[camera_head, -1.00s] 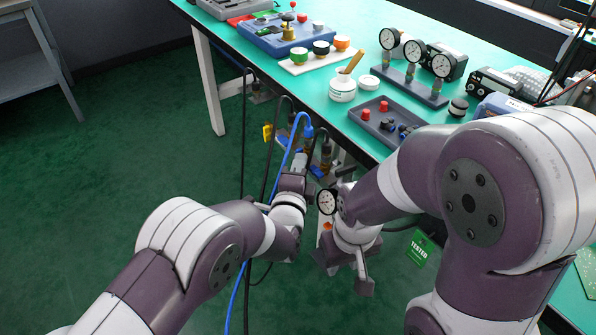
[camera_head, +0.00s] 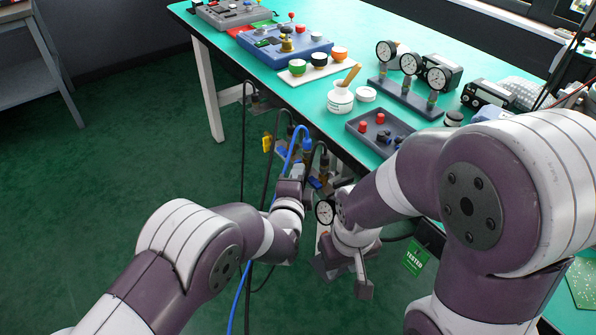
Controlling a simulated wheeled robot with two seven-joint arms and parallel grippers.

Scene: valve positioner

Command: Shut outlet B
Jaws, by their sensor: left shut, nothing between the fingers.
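A row of outlets with hoses and fittings sits under the front edge of the table. A yellow handle (camera_head: 267,139) shows at its left, and a blue hose (camera_head: 306,138) runs from the fitting beside it. A small blue handle (camera_head: 316,183) shows further right; I cannot read which outlet is B. My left gripper (camera_head: 297,172) is shut and empty, close in front of the outlets, and partly hides them. I cannot tell whether it touches a handle. My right gripper (camera_head: 345,277) hangs lower right, fingers spread, empty, below a round gauge (camera_head: 325,212).
The green table (camera_head: 270,85) carries a grey tray (camera_head: 367,137) with red and dark parts, a white jar (camera_head: 340,99) and a gauge stand (camera_head: 405,98). A green "TESTED" tag (camera_head: 416,258) hangs at right. Black hoses hang near my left arm.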

